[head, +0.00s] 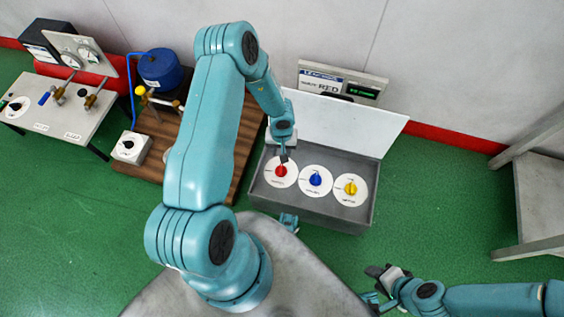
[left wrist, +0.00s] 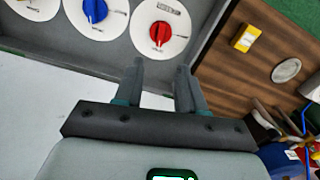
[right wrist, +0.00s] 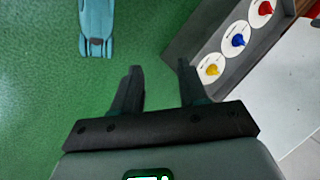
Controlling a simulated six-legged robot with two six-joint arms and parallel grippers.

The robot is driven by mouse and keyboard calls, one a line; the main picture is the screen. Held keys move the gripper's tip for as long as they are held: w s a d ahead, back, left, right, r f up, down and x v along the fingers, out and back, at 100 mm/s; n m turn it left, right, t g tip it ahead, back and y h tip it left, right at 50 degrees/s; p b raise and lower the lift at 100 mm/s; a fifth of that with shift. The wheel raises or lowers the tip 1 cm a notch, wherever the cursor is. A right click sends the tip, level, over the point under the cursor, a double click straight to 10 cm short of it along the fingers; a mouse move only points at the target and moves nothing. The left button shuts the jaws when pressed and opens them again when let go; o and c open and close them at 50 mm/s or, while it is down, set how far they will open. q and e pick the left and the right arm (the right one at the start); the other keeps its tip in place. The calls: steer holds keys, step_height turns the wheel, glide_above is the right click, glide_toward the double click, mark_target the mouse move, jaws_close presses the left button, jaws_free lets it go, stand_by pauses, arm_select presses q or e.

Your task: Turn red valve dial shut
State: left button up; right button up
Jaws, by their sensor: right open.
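The red valve dial (head: 281,171) is a red knob on a white disc, leftmost of the dials in a grey open box (head: 340,213). It shows beyond my left gripper (left wrist: 160,78) in the left wrist view (left wrist: 160,34). That gripper is open, its fingers apart and empty, and hangs above the dial in the head view. Contact with the knob is not visible. My right gripper (right wrist: 158,82) is open and empty, over the green floor at the right, apart from the box. The right wrist view also shows the red dial (right wrist: 265,8) at its top right.
A blue dial (head: 315,179) and a yellow dial (head: 350,188) sit beside the red one. The box's white lid (head: 345,127) stands raised behind. A wooden board (head: 228,178) lies left of the box. A grey shelf (head: 545,190) stands at the right; green floor lies between.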

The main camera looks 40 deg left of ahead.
arm_select(q)
steer(key=f+b, duration=0.6)
steer(key=f, duration=0.7)
steer(key=shift+s+f+b, duration=0.2)
steer(key=shift+b, duration=0.2)
steer(key=shift+f+b, duration=0.3)
steer(key=shift+f, duration=0.45)
steer(key=shift+c, duration=0.3)
jaws_close()
